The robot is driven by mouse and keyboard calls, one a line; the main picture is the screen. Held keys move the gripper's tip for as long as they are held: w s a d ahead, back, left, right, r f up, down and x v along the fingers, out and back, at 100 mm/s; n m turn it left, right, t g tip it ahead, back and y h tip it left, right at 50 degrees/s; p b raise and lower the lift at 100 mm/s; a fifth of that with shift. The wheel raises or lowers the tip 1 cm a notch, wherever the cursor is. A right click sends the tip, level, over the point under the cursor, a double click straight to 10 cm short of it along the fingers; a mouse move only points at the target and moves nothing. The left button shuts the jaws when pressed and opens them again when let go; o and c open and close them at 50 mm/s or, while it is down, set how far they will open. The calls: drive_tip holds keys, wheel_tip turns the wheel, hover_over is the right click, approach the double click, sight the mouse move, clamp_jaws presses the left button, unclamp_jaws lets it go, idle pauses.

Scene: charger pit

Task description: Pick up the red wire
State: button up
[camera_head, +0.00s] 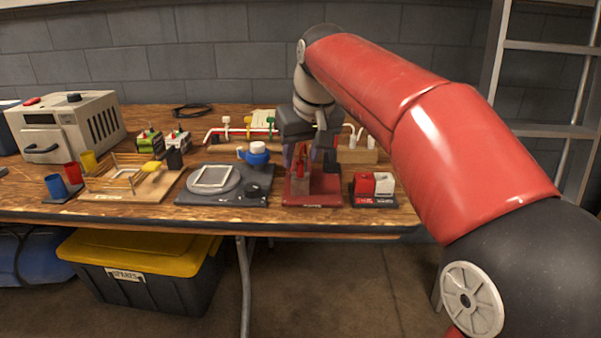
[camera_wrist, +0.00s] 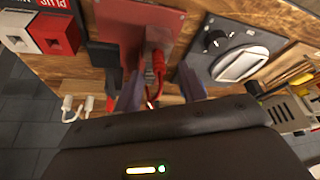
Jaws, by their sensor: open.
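The red wire (camera_head: 302,160) hangs at a stand with a red base (camera_head: 313,196) near the table's front edge. In the wrist view the red wire (camera_wrist: 158,66) lies in front of the red panel (camera_wrist: 125,25), roughly between my two fingers. My gripper (camera_wrist: 162,90) is open, with one finger on each side of the wire. I see no clear contact between fingers and wire. In the head view my gripper (camera_head: 305,152) is over the stand, and partly hides it. The wire's lower end is hard to make out.
A red and white block unit (camera_head: 374,184) stands just right of the stand. A wooden rack (camera_head: 357,156) is behind. A grey wall backs the wooden table (camera_head: 150,212).

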drive_tip(key=shift+w+a+f, duration=0.1)
drive_tip(key=shift+w+f, duration=0.1)
drive_tip(key=shift+f, duration=0.35)
clamp_jaws()
drive_tip(key=shift+r, duration=0.15)
